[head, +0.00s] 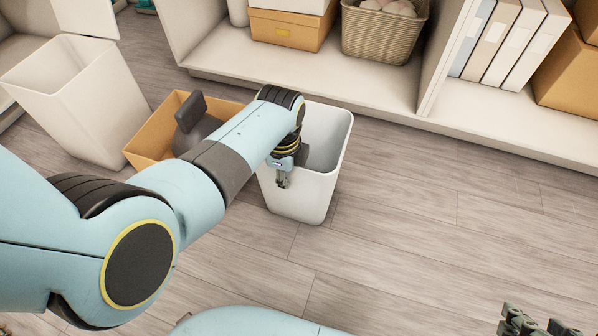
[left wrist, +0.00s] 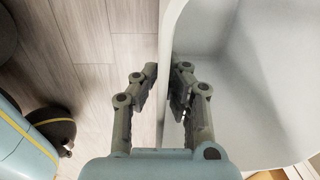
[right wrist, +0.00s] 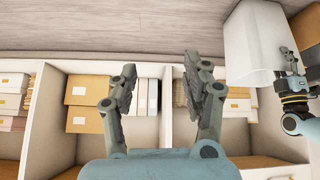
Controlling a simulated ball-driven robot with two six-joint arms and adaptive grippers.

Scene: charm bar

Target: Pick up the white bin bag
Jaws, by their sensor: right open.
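A white bin (head: 303,190) stands on the floor in the head view. Its inside looks grey, and I cannot tell a bag apart from the bin wall. My left gripper (head: 284,178) is at the near left side of its rim. In the left wrist view my left gripper (left wrist: 164,75) has its fingers close on either side of the bin wall (left wrist: 225,60); I cannot tell whether they press on it. The bin also shows in the right wrist view (right wrist: 253,45). My right gripper (right wrist: 160,85) is open and empty, away from the bin; it shows at the lower right of the head view (head: 535,325).
A cream bin (head: 80,105) and an orange-brown box (head: 155,130) with a dark object stand to the left. A low shelf (head: 370,93) with boxes, a basket (head: 385,35) and binders (head: 505,45) runs behind. The floor (head: 440,220) to the right is clear.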

